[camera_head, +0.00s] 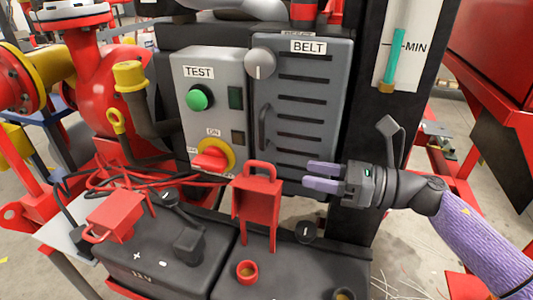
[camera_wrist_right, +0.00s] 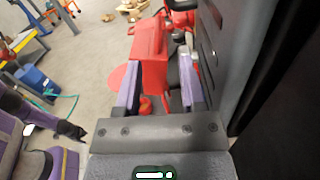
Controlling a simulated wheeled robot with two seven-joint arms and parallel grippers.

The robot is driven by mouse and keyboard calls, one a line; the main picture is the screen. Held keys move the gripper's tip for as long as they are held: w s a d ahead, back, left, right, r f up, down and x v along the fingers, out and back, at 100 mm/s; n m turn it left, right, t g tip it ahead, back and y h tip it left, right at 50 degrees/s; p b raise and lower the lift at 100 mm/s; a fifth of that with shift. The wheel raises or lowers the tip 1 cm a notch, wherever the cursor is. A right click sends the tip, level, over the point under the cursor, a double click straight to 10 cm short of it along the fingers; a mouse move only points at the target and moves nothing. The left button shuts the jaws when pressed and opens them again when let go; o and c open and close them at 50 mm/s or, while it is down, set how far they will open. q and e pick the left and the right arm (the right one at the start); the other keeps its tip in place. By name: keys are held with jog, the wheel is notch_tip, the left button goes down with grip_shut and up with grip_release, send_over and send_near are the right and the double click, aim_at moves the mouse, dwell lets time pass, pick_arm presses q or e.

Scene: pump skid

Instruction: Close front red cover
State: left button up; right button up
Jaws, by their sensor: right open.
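The front red cover (camera_head: 258,205) stands open and upright on the front battery, its loop handle at the top. A red terminal (camera_head: 246,271) is exposed in front of it. My right gripper (camera_head: 312,176) is open and empty, to the right of the cover, with its purple fingers pointing left toward it. A gap shows between the fingertips and the cover. In the right wrist view the red cover (camera_wrist_right: 151,45) shows ahead, between and beyond the open fingers. My left gripper does not show in the head view.
Another red cover (camera_head: 113,215) sits on the battery at the left. The grey TEST panel (camera_head: 213,108) and slotted BELT cover (camera_head: 305,100) stand close behind. Black posts (camera_head: 305,231) and red cables (camera_head: 140,176) lie around the batteries.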

aim_at(266, 166)
jog(key=x, duration=0.9)
jog(key=shift+s+b, duration=0.15)
jog(key=shift+b, duration=0.15)
grip_shut()
dwell(0.3)
dwell(0.4)
